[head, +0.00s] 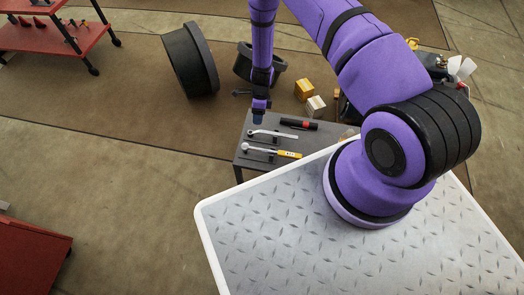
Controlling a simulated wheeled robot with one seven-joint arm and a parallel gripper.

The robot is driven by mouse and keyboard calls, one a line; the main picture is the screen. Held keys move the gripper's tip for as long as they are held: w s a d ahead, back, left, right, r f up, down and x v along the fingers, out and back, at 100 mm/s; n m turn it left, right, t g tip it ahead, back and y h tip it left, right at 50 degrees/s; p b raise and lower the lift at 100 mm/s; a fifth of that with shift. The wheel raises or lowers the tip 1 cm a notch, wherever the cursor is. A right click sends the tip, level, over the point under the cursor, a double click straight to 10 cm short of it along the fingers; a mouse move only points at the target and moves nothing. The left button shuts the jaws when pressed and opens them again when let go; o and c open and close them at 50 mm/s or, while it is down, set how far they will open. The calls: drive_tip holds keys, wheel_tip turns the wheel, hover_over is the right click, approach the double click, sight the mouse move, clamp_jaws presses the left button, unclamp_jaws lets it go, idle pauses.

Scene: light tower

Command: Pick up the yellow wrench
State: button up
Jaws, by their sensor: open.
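The yellow wrench (288,154) lies on a small dark grey table (244,160). It has a silver head and shaft at the left and a yellow grip at the right. My gripper (258,119) points down over the table's back left part, beyond the yellow wrench in the picture. It is open, with nothing visible in it. Its fingers are small here, and their height above the table is hard to judge.
A silver wrench (272,133) lies beside the yellow wrench, nearer my gripper. A black and red tool (299,124) lies behind it. Yellow (304,90) and pale (315,106) boxes and black tyres (190,62) stand beyond. Red carts stand at the left.

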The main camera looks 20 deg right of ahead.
drive_tip(key=m, duration=0.2)
hover_over(260, 149)
drive_tip(key=w+d, duration=0.2)
wheel_tip(260, 149, down, 10)
drive_tip(key=shift+g, duration=0.3)
drive_tip(key=shift+a+x, duration=0.1)
drive_tip(key=shift+x, duration=1.5)
drive_tip(key=shift+a+x, duration=0.15)
drive_tip(key=shift+x, duration=1.45)
drive_tip(key=shift+w, duration=0.2)
clamp_jaws()
